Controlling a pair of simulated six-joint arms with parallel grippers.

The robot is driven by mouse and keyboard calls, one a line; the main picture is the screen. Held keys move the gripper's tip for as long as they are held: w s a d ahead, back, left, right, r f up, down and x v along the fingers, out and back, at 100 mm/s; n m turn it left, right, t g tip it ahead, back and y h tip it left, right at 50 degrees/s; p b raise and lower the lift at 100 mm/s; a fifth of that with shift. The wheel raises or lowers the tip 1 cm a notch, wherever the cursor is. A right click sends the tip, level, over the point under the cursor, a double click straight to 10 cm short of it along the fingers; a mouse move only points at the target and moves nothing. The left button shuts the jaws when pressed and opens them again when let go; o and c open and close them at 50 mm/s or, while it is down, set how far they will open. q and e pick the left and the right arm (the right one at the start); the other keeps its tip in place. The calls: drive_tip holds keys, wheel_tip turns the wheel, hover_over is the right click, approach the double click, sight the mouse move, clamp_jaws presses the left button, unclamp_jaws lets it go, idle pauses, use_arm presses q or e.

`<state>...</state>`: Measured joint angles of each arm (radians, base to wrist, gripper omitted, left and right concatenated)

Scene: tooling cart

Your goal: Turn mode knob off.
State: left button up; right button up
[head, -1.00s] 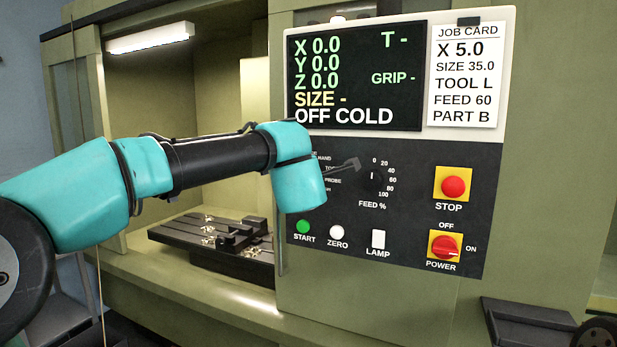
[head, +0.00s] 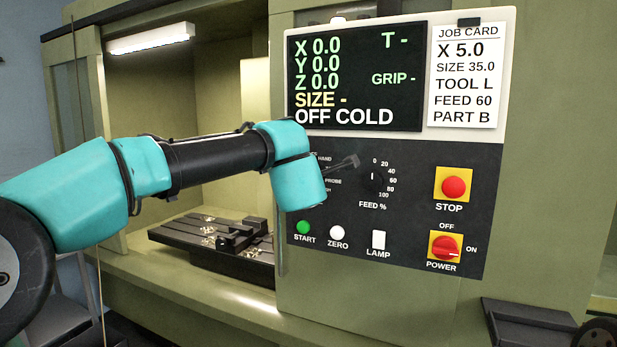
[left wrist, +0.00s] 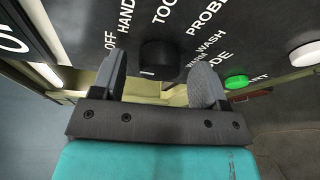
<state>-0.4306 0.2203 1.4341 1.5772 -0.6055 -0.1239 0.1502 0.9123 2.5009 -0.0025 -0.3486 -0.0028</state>
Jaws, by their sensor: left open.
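The black round mode knob (left wrist: 158,57) sits on the dark control panel in the left wrist view. A short white mark shows on its near edge. Labels OFF, HAND, PROBE, WARM and WASH are around it, some cut off. My left gripper (left wrist: 160,64) is open, one grey finger on each side of the knob in this view. I cannot tell whether the fingers touch it. In the head view my left arm covers the knob, and only a grey finger part of the left gripper (head: 345,163) shows beyond the wrist. The display (head: 355,80) reads OFF COLD.
The panel also carries the feed knob (head: 374,178) close right of my gripper, the green START button (head: 303,227), white ZERO button (head: 337,232), LAMP switch (head: 378,239), red STOP button (head: 453,186) and red POWER knob (head: 445,247). A machine bed (head: 200,235) lies at lower left.

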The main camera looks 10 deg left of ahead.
use_arm(q)
drive_tip(key=s+d+r, duration=0.2)
drive_tip(key=s, duration=1.5)
drive_tip(key=shift+d+r, duration=0.15)
drive_tip(key=shift+d, duration=0.05)
drive_tip(key=w+f+m+g, duration=0.1)
drive_tip(key=w+f+m, duration=0.3)
drive_tip(key=f, duration=0.6)
drive_tip(key=w+f+m, duration=0.2)
drive_tip(key=w+f, duration=0.4)
drive_tip(key=f, duration=0.4)
drive_tip(key=w+a+f+m+g+h, duration=0.1)
drive_tip(key=a+f+m+g, duration=0.15)
drive_tip(key=f, duration=0.95)
drive_tip(key=a+f+m+g+h, duration=0.15)
drive_tip(key=f+m, duration=0.25)
drive_tip(key=f, duration=0.8)
drive_tip(key=s+a+f+m+g+h, duration=0.15)
drive_tip(key=s+f, duration=0.25)
drive_tip(key=f, duration=0.5)
drive_tip(key=s+a+f+m+g, duration=0.2)
drive_tip(key=s+f+m+g, duration=0.15)
drive_tip(key=f, duration=0.55)
drive_tip(key=s+f+m+g+h, duration=0.2)
drive_tip(key=s+f+g, duration=0.3)
drive_tip(key=s+f, duration=0.8)
drive_tip(key=s, duration=0.3)
drive_tip(key=shift+s+a+g, duration=0.3)
drive_tip(key=shift+s, duration=0.1)
